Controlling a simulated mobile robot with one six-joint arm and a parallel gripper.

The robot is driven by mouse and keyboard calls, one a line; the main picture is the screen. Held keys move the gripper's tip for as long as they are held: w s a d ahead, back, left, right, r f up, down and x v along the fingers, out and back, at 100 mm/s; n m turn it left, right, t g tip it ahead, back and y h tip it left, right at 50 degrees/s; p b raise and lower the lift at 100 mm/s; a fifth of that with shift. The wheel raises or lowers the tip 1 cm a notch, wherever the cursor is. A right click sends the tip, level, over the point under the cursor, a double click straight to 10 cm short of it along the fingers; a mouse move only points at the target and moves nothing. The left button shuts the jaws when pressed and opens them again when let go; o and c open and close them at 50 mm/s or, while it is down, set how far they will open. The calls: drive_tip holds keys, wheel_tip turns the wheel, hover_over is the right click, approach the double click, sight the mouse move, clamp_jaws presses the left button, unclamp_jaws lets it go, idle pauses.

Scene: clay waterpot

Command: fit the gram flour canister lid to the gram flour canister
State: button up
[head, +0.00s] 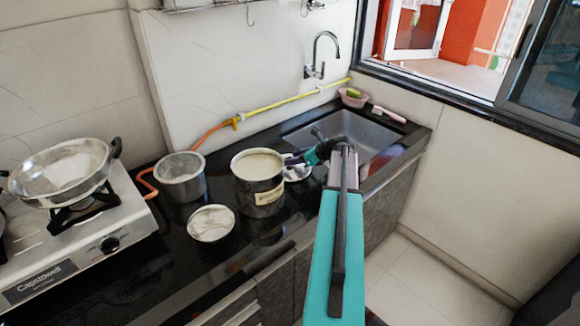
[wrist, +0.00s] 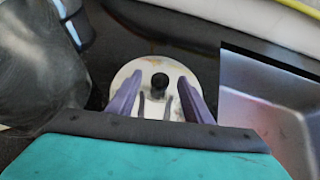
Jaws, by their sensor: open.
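The gram flour canister (head: 258,196) is a dark pot with a pale label, standing open on the black counter with pale contents showing. The canister lid (head: 298,173) is a pale disc lying just right of it, partly hidden by my gripper. In the wrist view the lid (wrist: 150,69) shows a black knob (wrist: 159,80) at its middle. My gripper (wrist: 158,86) is open over the lid, a purple finger on each side of the knob. I cannot tell whether the fingers touch the lid. In the head view my gripper (head: 292,160) is at the canister's right.
A steel pot (head: 180,177) and a pale-topped bowl (head: 211,223) stand left of the canister. A stove with a wide pan (head: 62,168) is farther left. The sink (head: 365,135) is to the right. A yellow hose (head: 290,101) runs along the wall.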

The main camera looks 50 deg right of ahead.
drive_tip(key=shift+x, duration=1.45)
clamp_jaws()
drive_tip(key=shift+r, duration=0.1)
drive_tip(key=shift+r+b, duration=0.3)
drive_tip(key=shift+r, duration=1.1)
drive_tip(key=s+a+r+b, duration=0.1)
drive_tip(key=s+r+b, duration=0.1)
drive_tip(key=s, duration=1.4)
drive_tip(key=shift+a+b, duration=0.4)
drive_tip(key=shift+b, duration=0.15)
drive_tip(key=shift+s, duration=0.1)
